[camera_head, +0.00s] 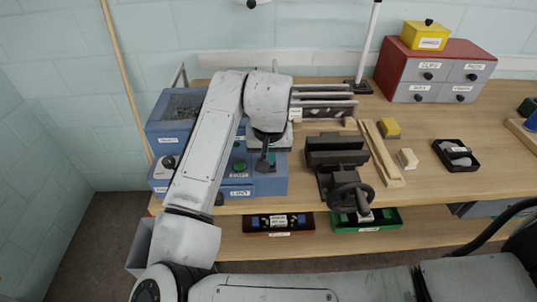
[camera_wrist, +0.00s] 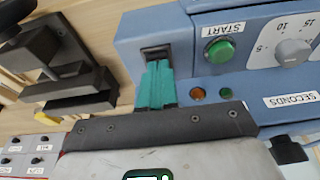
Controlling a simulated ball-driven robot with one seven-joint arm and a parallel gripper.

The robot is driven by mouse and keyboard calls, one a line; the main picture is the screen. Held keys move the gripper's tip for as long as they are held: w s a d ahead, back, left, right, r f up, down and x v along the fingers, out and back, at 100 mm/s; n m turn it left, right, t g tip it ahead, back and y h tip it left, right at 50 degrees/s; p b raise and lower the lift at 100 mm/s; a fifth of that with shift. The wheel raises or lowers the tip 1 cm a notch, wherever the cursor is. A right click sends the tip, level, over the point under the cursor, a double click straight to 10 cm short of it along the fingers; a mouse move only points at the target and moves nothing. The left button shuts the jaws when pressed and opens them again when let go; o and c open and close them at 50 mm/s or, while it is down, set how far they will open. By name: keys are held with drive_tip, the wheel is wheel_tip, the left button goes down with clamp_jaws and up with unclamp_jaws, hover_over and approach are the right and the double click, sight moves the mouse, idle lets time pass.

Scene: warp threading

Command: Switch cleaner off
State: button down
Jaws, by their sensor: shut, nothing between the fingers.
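The cleaner (camera_head: 262,187) is a blue box at the left end of the bench, with a basin at its back left. In the wrist view its panel (camera_wrist: 182,28) carries a black rocker switch (camera_wrist: 156,52), a green START button (camera_wrist: 218,50) and a dial. An amber lamp (camera_wrist: 197,93) and a dark green lamp (camera_wrist: 225,94) sit below the button; I cannot tell whether either is lit. My gripper (camera_wrist: 158,64) is shut and empty, its teal fingertips right at the switch's lower edge. Contact is unclear. In the head view my gripper (camera_head: 265,163) hides the switch.
A dark vise (camera_head: 337,157) stands just right of the cleaner, with wooden strips (camera_head: 382,152) beyond it. A red drawer cabinet (camera_head: 394,72) stands at the back right. Red and green bins sit on the shelf below. The bench front right of the vise is mostly clear.

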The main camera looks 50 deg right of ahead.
drive_tip(key=shift+s+f+b, duration=0.1)
drive_tip(key=shift+f+b, duration=0.4)
drive_tip(key=shift+f, duration=0.1)
drive_tip(key=shift+s+a+h+b, duration=0.1)
drive_tip(key=shift+a+h+b, duration=0.05)
drive_tip(key=shift+h+b, duration=0.2)
drive_tip(key=shift+r+t+p, duration=0.25)
drive_tip(key=shift+t+p, duration=0.05)
drive_tip(key=shift+f, duration=0.1)
drive_tip(key=shift+w+d+r+p, duration=0.35)
drive_tip(key=shift+w+d+p, duration=0.15)
drive_tip(key=shift+d, duration=0.1)
